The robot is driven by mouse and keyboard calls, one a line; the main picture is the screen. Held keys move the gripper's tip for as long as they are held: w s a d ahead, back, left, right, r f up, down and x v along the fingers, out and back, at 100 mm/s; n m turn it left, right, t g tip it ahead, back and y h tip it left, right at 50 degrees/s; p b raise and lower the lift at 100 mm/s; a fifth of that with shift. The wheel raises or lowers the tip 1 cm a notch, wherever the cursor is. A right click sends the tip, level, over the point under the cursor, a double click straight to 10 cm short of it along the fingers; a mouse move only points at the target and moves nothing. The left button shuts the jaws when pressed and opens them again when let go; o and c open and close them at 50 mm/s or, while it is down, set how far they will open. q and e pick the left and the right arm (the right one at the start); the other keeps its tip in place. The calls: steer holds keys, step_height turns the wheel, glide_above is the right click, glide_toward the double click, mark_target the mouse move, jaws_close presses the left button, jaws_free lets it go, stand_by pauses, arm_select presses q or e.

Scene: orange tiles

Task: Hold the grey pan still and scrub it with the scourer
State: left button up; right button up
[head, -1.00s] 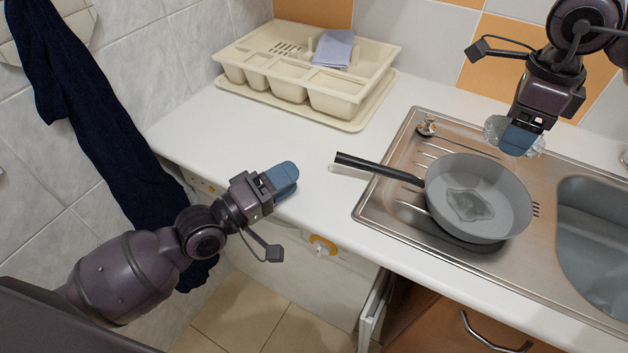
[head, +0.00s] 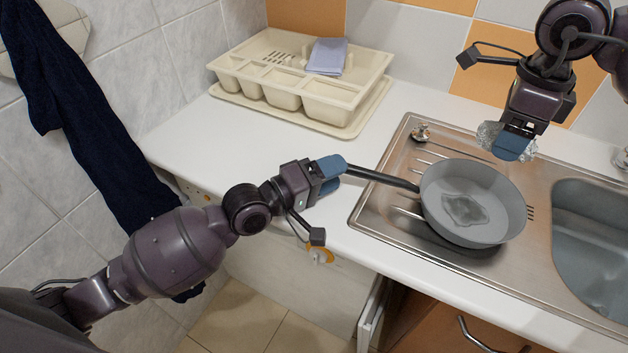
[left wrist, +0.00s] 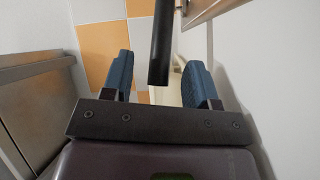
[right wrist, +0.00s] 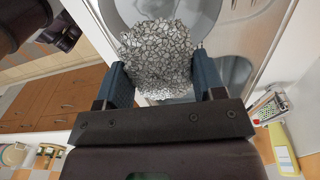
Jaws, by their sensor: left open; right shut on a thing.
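The grey pan (head: 485,190) sits on the drainboard of the steel sink, with a dark stain (head: 463,209) on its inside bottom. Its black handle (head: 385,180) points left over the counter. My left gripper (head: 334,178) is open at the handle's end. In the left wrist view the handle (left wrist: 161,45) lies between the open fingers (left wrist: 160,85), touching neither. My right gripper (head: 512,148) is shut on the silvery mesh scourer (head: 490,135) and holds it above the pan's far side. The scourer (right wrist: 158,55) also shows between the fingers in the right wrist view.
The steel sink unit (head: 395,160) has a basin (head: 590,240) at right and a plug (head: 421,133) at the back left. A cream tray (head: 335,112) with a folded lilac cloth (head: 327,56) stands at the back. The counter's left part is clear. A dark towel (head: 95,150) hangs at left.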

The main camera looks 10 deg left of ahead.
arm_select(q)
steer(key=shift+x, duration=1.75)
jaws_close()
stand_by(0.8)
